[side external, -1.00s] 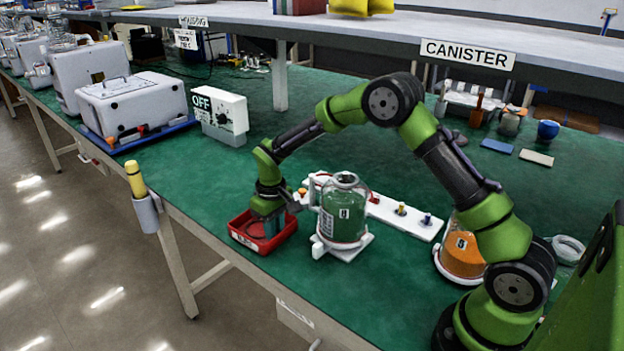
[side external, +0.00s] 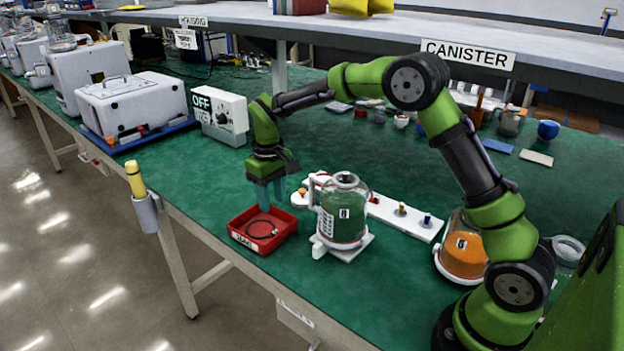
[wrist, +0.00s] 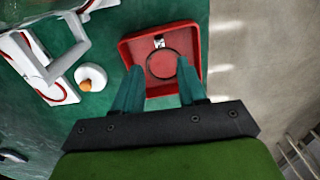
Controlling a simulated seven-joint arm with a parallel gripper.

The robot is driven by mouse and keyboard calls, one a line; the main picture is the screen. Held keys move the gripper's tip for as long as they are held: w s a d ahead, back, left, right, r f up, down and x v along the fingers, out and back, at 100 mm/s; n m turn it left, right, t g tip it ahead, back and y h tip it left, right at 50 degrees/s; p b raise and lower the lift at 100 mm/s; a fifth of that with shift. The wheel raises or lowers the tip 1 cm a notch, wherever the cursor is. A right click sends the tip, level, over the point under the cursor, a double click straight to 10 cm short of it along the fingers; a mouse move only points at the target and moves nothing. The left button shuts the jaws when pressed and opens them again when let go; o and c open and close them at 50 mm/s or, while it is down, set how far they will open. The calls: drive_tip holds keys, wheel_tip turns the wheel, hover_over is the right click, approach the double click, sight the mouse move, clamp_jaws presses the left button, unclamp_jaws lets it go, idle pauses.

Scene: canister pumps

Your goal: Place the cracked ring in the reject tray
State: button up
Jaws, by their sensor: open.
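A thin dark ring (wrist: 177,65) lies flat inside the red reject tray (wrist: 197,32), near its middle. The ring also shows in the side external view (side external: 262,229), inside the red tray (side external: 237,238). Whether the ring is cracked is too small to tell. My gripper (side external: 267,204) is above the tray, clear of it, pointing down. In the wrist view my gripper (wrist: 160,75) has its two teal fingers apart with nothing between them, and the ring shows below and beyond the fingertips.
A green-filled canister (side external: 343,212) stands on a white base right of the tray. A white strip with coloured pegs (side external: 402,212) lies behind it. An orange-filled canister (side external: 462,254) stands farther right. The bench edge runs close to the tray's front. Bench left of the tray is clear.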

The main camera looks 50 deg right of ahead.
drive_tip(key=s+a+r+m+t, duration=0.1)
drive_tip(key=s+r+m+t, duration=0.15)
drive_tip(key=s+r, duration=1.05)
drive_tip(key=s+a+m+t+y, duration=0.1)
drive_tip(key=s+t, duration=0.3)
drive_tip(key=s, duration=0.9)
drive_tip(key=shift+s+r+t+y, duration=0.25)
drive_tip(key=shift+r+t+y, duration=0.15)
drive_tip(key=shift+y, duration=0.1)
